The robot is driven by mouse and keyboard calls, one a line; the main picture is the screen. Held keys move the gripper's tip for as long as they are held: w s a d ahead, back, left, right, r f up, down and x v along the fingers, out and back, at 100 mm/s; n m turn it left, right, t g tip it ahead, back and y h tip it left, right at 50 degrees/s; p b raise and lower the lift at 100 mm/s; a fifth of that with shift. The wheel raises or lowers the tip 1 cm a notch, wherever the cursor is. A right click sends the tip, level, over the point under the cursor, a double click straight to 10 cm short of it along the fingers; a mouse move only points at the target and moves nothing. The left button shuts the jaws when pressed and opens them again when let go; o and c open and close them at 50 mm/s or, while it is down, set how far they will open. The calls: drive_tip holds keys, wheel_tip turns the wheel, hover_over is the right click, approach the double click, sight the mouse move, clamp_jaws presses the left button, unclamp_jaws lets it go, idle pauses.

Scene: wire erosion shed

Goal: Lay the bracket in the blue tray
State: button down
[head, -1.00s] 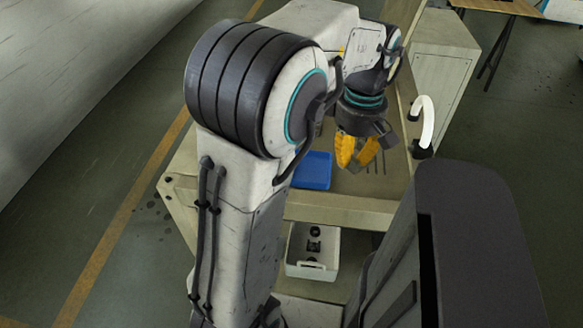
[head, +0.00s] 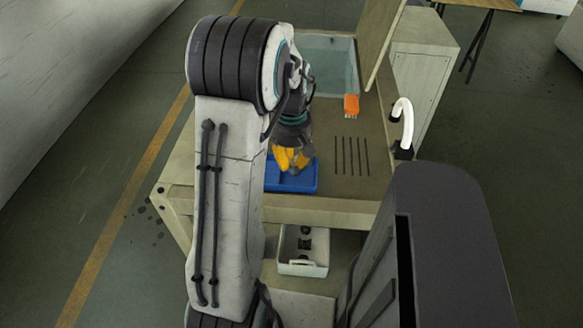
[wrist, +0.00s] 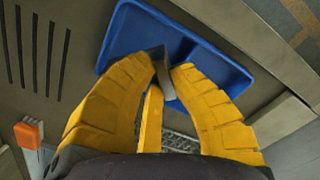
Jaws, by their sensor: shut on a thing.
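The blue tray (head: 304,187) lies on the bench near its front edge, and its raised rim and divider show in the wrist view (wrist: 121,33). My gripper (head: 291,166) is over the tray in the head view. In the wrist view its yellow fingers (wrist: 163,68) are closed around a small dark grey metal piece, the bracket (wrist: 159,59). The bracket appears over the tray; whether it touches the tray floor I cannot tell. Most of the bracket is hidden by the fingers.
Several dark slots (head: 352,156) lie right of the tray. An orange-handled item (head: 351,104) is behind them. A white curved lamp (head: 404,115) stands at the bench's right edge. A glass-like basin (head: 333,60) is at the back. A white bin (head: 303,268) is below the bench.

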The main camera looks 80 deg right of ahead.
sight(292, 171)
drive_tip(key=shift+f+p, duration=1.35)
drive_tip(key=shift+f, duration=0.55)
drive_tip(key=c, duration=1.3)
unclamp_jaws()
drive_tip(key=shift+f, duration=0.1)
drive_tip(key=shift+o, duration=0.2)
